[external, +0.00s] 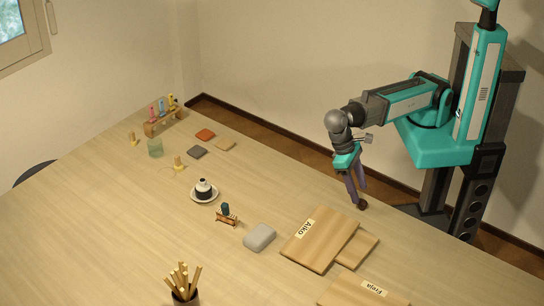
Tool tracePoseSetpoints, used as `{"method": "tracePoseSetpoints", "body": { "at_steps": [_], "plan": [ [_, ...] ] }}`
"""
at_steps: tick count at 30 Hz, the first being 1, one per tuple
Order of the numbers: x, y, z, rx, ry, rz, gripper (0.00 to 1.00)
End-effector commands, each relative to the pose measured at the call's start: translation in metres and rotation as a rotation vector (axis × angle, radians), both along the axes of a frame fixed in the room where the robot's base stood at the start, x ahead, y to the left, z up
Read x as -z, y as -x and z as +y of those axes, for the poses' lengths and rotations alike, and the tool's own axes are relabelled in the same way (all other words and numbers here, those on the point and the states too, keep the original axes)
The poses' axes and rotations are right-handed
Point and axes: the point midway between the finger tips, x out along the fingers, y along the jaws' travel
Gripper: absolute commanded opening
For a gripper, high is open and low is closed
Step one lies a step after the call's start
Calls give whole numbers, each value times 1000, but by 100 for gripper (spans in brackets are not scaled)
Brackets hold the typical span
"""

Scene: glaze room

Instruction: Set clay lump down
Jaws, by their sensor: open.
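A small dark brown lump (362,205), which looks like the clay lump, is at the far right edge of the table, right at the fingertips of my gripper (356,195). My gripper points down with its jaws open around or just above the lump. The lump appears to rest on the table, but this view does not show clearly whether a finger still touches it. A smooth grey block (260,237) lies on the table, apart from my gripper.
The table's left front is clear.

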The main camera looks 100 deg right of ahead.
Motion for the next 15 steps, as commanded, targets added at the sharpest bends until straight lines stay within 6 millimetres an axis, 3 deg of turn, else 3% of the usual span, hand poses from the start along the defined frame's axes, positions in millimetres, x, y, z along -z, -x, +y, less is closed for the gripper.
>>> {"method": "tracePoseSetpoints", "body": {
  "at_steps": [15],
  "plan": [
    [38,13,8,-1,0,-1,51]
  ]
}}
